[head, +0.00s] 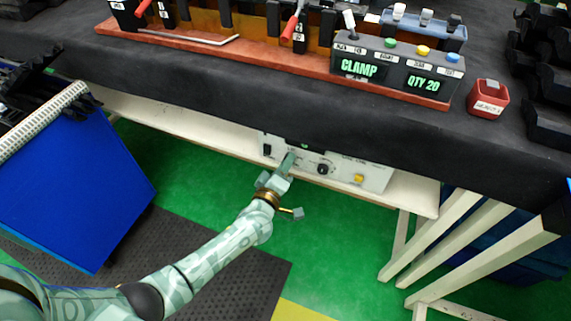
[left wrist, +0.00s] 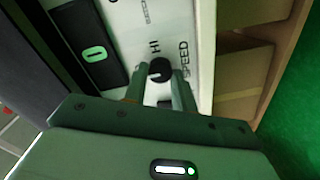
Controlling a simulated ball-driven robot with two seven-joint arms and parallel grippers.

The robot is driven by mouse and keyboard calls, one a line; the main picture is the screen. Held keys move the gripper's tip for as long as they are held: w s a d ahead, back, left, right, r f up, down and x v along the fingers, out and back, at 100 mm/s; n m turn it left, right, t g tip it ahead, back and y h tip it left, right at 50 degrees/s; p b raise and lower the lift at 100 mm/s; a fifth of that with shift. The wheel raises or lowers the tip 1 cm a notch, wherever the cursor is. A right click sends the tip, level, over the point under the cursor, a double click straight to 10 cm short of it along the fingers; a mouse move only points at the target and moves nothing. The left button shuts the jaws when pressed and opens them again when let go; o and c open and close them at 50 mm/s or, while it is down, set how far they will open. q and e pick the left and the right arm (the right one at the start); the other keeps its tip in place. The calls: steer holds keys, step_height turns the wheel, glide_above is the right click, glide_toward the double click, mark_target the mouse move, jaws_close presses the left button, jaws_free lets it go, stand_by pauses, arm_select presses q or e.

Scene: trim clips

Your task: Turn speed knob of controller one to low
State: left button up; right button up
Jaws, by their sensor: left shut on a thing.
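The white controller panel (head: 341,172) is mounted under the front edge of the bench. In the left wrist view, the round black speed knob (left wrist: 159,68) sits on the white panel between the printed words HI and SPEED. My left gripper (head: 290,160) reaches up to the panel, and its fingers (left wrist: 160,84) are shut on the knob, one on each side. The gripper hides the knob in the head view. Where its pointer stands cannot be told clearly. My right gripper is not in view.
Another black knob (head: 322,169) and a yellow button (head: 358,178) are on the panel to the right. A blue bin (head: 75,190) stands at left; white legs (head: 440,235) stand at right.

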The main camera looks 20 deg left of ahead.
arm_select(q)
steer(key=shift+f, duration=0.1)
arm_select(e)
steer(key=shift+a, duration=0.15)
arm_select(q)
steer(key=o, duration=0.8)
steer(key=shift+o, duration=0.9)
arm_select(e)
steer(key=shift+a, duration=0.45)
arm_select(q)
steer(key=shift+s, duration=0.1)
steer(key=s+p, duration=0.5)
steer(key=s, duration=1.1)
steer(key=shift+a+r, duration=0.25)
steer(key=shift+a, duration=0.05)
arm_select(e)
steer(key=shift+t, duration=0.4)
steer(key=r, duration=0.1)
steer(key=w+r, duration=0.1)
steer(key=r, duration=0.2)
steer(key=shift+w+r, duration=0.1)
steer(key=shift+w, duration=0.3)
arm_select(q)
steer(key=shift+s, duration=0.1)
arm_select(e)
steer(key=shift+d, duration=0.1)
